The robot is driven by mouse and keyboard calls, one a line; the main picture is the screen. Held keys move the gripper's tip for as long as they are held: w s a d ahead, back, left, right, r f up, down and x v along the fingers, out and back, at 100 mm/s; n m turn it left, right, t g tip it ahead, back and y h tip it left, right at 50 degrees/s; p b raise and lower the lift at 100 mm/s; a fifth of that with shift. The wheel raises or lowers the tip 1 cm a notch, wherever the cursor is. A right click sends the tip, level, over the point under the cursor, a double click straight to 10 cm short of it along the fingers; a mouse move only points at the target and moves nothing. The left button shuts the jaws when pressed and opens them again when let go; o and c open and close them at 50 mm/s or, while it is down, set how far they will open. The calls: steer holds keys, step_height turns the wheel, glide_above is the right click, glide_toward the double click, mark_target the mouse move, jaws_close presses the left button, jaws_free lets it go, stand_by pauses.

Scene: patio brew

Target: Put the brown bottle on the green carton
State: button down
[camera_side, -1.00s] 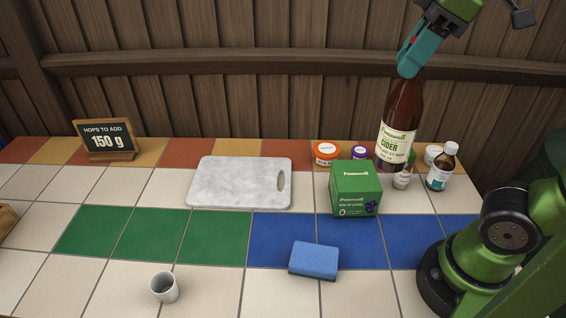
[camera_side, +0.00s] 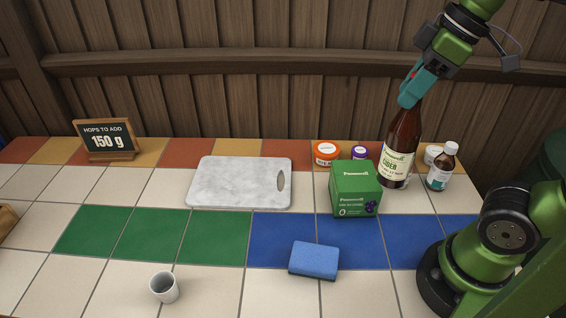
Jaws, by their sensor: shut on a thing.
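My gripper (camera_side: 412,97) is shut on the neck of a tall brown cider bottle (camera_side: 398,155) with a cream label. The bottle is nearly upright, leaning slightly, just right of and behind the green carton (camera_side: 355,190). Its base is low, near the tiles; I cannot tell whether it touches them. The carton stands on the tiles with its flat top bare. A smaller brown bottle (camera_side: 441,167) with a white cap and white label stands to the right of the cider bottle.
Orange-lidded (camera_side: 325,153) and purple-lidded (camera_side: 360,153) jars stand behind the carton, with a white-lidded jar (camera_side: 432,154) to the right. A marble board (camera_side: 235,183), blue sponge (camera_side: 314,260), white cup (camera_side: 164,287) and chalkboard sign (camera_side: 105,140) stand left and in front. The green tiles are clear.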

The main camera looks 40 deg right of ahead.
steer(key=w+f, duration=0.4)
steer(key=w, duration=0.4)
steer(key=shift+w+d, duration=0.2)
steer(key=shift+d, duration=0.15)
steer(key=shift+f, duration=0.25)
steer(key=c, duration=0.8)
jaws_free()
steer(key=shift+f, duration=0.1)
steer(key=v, duration=1.2)
steer(key=shift+r, duration=0.25)
